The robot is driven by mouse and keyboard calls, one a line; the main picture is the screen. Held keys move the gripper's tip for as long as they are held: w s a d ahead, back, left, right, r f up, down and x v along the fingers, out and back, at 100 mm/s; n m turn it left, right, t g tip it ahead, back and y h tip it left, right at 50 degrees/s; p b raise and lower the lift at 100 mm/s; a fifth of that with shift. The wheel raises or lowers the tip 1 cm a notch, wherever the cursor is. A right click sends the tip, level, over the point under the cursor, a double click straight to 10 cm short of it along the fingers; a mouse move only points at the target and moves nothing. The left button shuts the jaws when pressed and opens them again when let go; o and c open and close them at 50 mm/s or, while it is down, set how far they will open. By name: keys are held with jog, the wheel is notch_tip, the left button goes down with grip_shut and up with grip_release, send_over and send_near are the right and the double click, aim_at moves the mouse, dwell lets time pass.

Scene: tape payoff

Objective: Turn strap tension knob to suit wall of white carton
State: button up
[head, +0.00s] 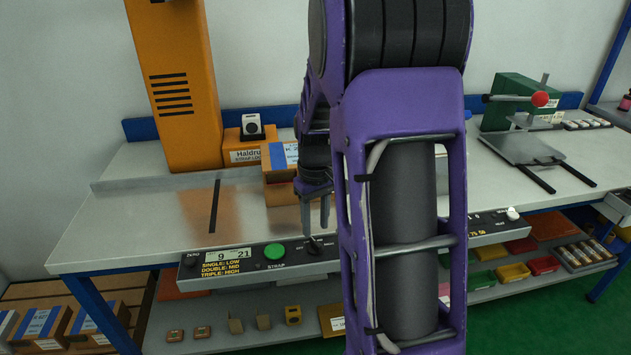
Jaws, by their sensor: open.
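A dark control panel (232,262) runs along the bench's front edge. It has a display, a green button (275,251) marked STRAP, and printed lines SINGLE: LOW, DOUBLE: MID, TRIPLE: HIGH. A small dark switch or knob (313,243) sits right of the button. A pale knob (512,213) sits at the panel's right end, beside partly visible numbers; I cannot tell its setting. My gripper (316,222) is open and empty, fingers down, just above the small dark control. A brown carton (279,190) with a blue and white label stands behind it. No white carton is clearly visible; my arm hides the panel's middle.
An orange column (178,85) stands at the back left. A green press (510,100) with a red-knobbed lever stands at the back right. The bench top (130,215) is bare at left. A shelf (220,330) below holds small boxes and trays.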

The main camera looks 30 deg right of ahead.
aim_at(315, 241)
notch_tip(315, 241, up, 13)
jog(key=p, duration=0.1)
jog(key=shift+p, duration=0.35)
jog(key=shift+f, duration=0.15)
